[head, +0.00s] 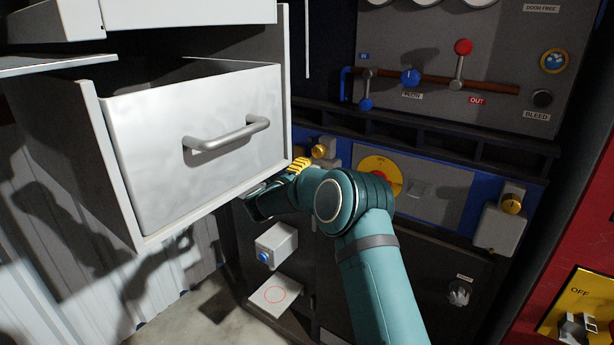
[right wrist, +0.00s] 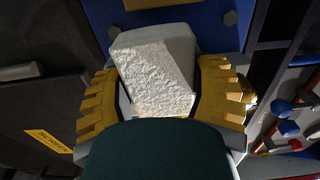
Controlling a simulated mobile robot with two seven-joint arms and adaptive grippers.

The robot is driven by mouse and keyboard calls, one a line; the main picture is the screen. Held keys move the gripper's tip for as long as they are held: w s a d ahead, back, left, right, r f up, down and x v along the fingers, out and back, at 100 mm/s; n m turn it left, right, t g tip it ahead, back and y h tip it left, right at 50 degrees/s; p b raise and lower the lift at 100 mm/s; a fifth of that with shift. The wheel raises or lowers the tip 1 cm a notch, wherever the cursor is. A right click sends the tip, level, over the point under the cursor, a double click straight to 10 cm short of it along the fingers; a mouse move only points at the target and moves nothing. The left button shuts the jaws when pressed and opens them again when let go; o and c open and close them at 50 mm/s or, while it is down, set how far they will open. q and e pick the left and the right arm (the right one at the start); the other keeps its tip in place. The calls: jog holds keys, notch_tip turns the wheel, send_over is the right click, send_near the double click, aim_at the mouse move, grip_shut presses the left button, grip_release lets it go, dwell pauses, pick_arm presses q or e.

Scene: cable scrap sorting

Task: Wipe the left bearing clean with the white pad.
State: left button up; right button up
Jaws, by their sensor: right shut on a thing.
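The white pad (right wrist: 155,75) is a pale, rough-faced block in the right wrist view. My right gripper (right wrist: 163,90) is shut on it, with a yellow ribbed finger on each side. In the head view the right gripper (head: 299,165) is below the drawer's lower right corner, close to a grey block with a brass cap, the left bearing (head: 328,150). My gripper and arm hide part of this bearing. The pad cannot be made out in the head view, and I cannot tell whether it touches the bearing. My left gripper is not in view.
An open white drawer (head: 205,150) with a bar handle juts out at left, just above my right gripper. A second brass-capped bearing (head: 497,225) is at right. A yellow disc (head: 378,166) is behind my arm. A lever panel (head: 440,50) stands above.

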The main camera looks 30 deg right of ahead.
jog(key=shift+v, duration=2.95)
jog(key=v, duration=0.3)
jog(key=shift+d, duration=0.1)
jog(key=x, duration=0.6)
jog(key=shift+d, duration=0.35)
jog(key=shift+x, duration=1.05)
jog(key=shift+w, duration=0.1)
